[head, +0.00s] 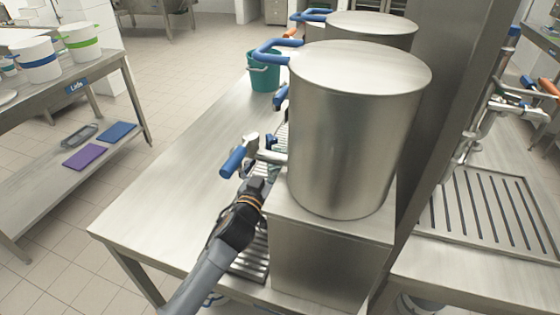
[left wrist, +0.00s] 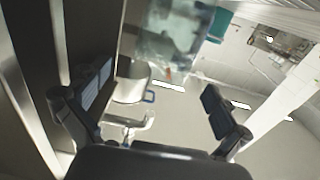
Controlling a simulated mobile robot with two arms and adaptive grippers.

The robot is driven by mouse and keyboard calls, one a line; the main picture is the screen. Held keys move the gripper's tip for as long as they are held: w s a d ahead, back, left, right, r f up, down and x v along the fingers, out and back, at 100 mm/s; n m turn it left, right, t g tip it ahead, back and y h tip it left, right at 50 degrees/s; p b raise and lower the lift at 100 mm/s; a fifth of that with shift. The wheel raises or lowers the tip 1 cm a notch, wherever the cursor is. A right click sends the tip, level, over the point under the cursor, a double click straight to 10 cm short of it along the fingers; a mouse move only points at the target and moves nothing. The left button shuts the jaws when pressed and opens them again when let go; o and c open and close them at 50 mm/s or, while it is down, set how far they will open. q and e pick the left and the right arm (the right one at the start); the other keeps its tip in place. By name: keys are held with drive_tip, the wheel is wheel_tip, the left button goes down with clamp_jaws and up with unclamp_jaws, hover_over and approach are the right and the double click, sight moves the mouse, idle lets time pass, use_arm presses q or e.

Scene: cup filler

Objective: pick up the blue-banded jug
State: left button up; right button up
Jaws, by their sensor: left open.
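My left gripper (head: 262,183) is beside the drip tray, below the blue-handled tap of the large steel urn, largely end-on in the head view. In the left wrist view its two fingers (left wrist: 160,100) stand wide apart with nothing between the pads. A see-through, bluish thing (left wrist: 175,38) shows beyond the fingers at the top of that view; I cannot tell whether it is the jug. A white tub with a blue band (head: 40,64) stands on the left counter, well away from the gripper. My right gripper is not in view.
The steel urn (head: 355,130) stands on a steel box at the table's right. Its tap (head: 240,156) sticks out over the slotted drip tray (head: 252,262). A teal bucket (head: 264,72) stands at the table's far end. The table's left part (head: 165,200) is clear.

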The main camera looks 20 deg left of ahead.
sight(280, 150)
use_arm(q)
drive_tip(key=w+p, duration=0.1)
drive_tip(key=w, duration=0.5)
drive_tip(key=shift+w+r, duration=0.15)
drive_tip(key=shift+w, duration=0.05)
drive_tip(key=shift+s, duration=0.1)
drive_tip(key=shift+c, duration=0.2)
drive_tip(key=c, duration=1.5)
drive_tip(key=shift+r, duration=0.15)
